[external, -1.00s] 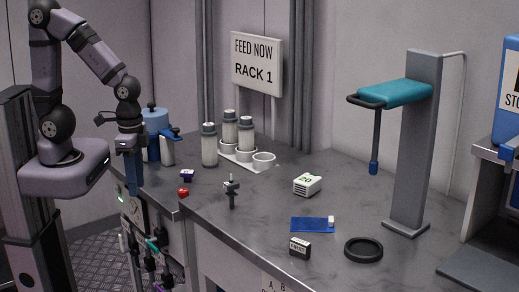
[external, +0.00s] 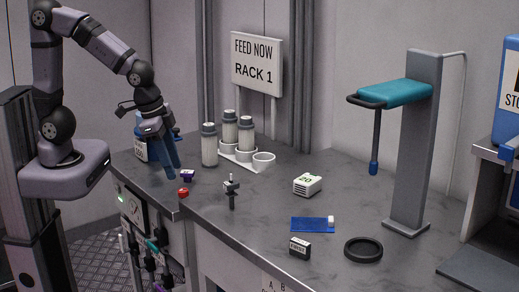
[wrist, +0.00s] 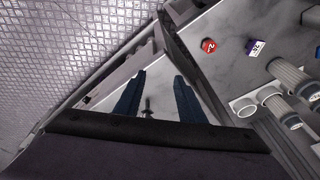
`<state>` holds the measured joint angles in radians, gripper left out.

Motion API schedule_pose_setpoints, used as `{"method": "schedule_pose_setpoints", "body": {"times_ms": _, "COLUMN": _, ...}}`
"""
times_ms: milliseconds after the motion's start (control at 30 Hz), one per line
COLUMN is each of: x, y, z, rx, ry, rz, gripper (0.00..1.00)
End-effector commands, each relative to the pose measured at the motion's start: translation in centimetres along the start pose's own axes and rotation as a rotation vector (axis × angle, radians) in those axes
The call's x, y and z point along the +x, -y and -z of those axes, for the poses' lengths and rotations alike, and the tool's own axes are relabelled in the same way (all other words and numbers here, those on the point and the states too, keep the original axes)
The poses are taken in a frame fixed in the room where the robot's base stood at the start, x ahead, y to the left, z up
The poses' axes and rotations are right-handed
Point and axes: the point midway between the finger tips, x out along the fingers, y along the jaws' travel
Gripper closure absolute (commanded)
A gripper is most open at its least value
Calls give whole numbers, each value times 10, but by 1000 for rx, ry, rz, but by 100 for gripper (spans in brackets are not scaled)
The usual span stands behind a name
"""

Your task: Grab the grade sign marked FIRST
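A small dark block with a white lettered face (external: 299,247) stands near the counter's front edge, left of the black ring; it looks like the grade sign, but its lettering is too small to read surely. My gripper (external: 172,174) is at the left of the counter, well away from that block, with its blue fingers pointing down. In the wrist view my gripper (wrist: 160,76) shows two blue fingers apart with nothing held between them. I cannot make out the sign in the wrist view.
A small dark stand (external: 231,192), a white-green box (external: 307,184), a blue pad (external: 311,224) and a black ring (external: 363,249) are spread over the counter. A grey post (external: 413,150) rises at right.

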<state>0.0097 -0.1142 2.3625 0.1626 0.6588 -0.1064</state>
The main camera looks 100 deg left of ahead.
Motion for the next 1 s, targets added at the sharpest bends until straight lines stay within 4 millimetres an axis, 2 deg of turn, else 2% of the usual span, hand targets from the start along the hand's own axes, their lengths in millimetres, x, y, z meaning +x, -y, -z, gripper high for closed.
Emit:
{"method": "schedule_pose_setpoints", "body": {"times_ms": 167, "x": 21, "y": 2, "z": 78, "rx": 46, "ry": -199, "rz": 31, "gripper": 64}}
{"method": "schedule_pose_setpoints", "body": {"times_ms": 267, "x": 32, "y": -8, "z": 137, "rx": 93, "ry": -354, "rz": 20, "gripper": 64}}
{"method": "schedule_pose_setpoints", "body": {"times_ms": 300, "x": 35, "y": -16, "z": 161, "rx": 117, "ry": -422, "rz": 5, "gripper": 64}}
{"method": "schedule_pose_setpoints", "body": {"times_ms": 400, "x": 43, "y": -43, "z": 213, "rx": 182, "ry": -580, "rz": -61, "gripper": 64}}
{"method": "schedule_pose_setpoints", "body": {"times_ms": 500, "x": 47, "y": -79, "z": 252, "rx": 249, "ry": -717, "rz": -159, "gripper": 64}}
{"method": "schedule_pose_setpoints", "body": {"times_ms": 600, "x": 50, "y": -114, "z": 275, "rx": 310, "ry": -817, "rz": -268, "gripper": 64}}
{"method": "schedule_pose_setpoints", "body": {"times_ms": 800, "x": 53, "y": -174, "z": 287, "rx": 405, "ry": -931, "rz": -478, "gripper": 64}}
{"method": "schedule_pose_setpoints", "body": {"times_ms": 833, "x": 55, "y": -179, "z": 286, "rx": 413, "ry": -938, "rz": -500, "gripper": 64}}
{"method": "schedule_pose_setpoints", "body": {"times_ms": 900, "x": 75, "y": -178, "z": 281, "rx": 406, "ry": -931, "rz": -491, "gripper": 64}}
{"method": "schedule_pose_setpoints", "body": {"times_ms": 1000, "x": 93, "y": -180, "z": 277, "rx": 405, "ry": -934, "rz": -489, "gripper": 64}}
